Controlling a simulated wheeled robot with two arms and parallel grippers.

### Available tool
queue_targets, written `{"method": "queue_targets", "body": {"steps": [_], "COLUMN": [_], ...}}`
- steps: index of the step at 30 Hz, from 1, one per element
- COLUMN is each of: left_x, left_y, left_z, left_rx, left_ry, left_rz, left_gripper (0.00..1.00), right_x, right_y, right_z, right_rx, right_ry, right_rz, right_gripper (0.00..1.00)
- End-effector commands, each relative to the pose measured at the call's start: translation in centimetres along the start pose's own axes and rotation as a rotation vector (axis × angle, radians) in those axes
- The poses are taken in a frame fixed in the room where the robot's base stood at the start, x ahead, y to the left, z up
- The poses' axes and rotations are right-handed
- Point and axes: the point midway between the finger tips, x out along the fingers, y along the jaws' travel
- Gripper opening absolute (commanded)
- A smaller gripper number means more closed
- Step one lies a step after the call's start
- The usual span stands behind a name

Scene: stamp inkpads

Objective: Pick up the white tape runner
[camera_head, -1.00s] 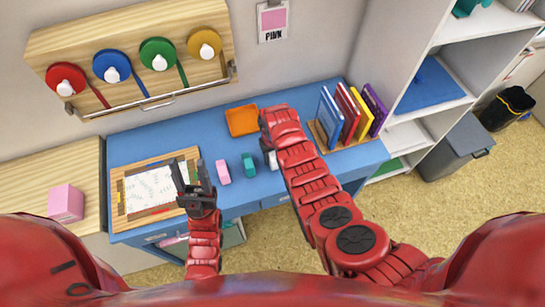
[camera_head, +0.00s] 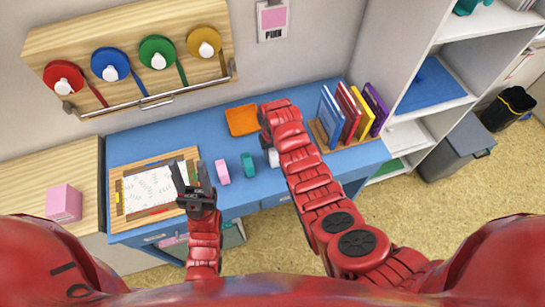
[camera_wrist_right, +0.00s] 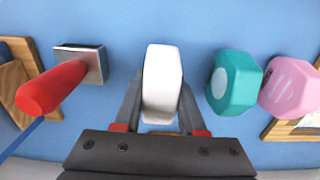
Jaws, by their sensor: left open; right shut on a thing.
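The white tape runner (camera_wrist_right: 162,78) stands upright between the two fingers of my right gripper (camera_wrist_right: 161,98) in the right wrist view, and the gripper is shut on it. In the head view a bit of the white tape runner (camera_head: 273,157) shows beside my right forearm, which hides my right gripper. My left gripper (camera_head: 193,176) is open and empty near the front right corner of the framed board.
A teal runner (camera_head: 248,165) and a pink runner (camera_head: 222,172) stand left of the white one. An orange tray (camera_head: 242,120) lies behind them. Books (camera_head: 350,115) stand at right. A red-handled tool (camera_wrist_right: 55,85) shows in the wrist view.

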Motion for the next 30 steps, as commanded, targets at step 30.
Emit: {"method": "queue_targets", "body": {"steps": [30], "left_x": [4.1], "left_y": [-0.2], "left_z": [-0.7], "left_rx": [0.000], "left_ry": [0.000], "left_rz": [0.000], "left_gripper": [0.50], "right_x": [-3.1], "right_y": [-6.4], "right_z": [14.4], "right_rx": [0.000], "right_ry": [0.002], "right_rz": [0.000], "right_gripper": [0.00]}}
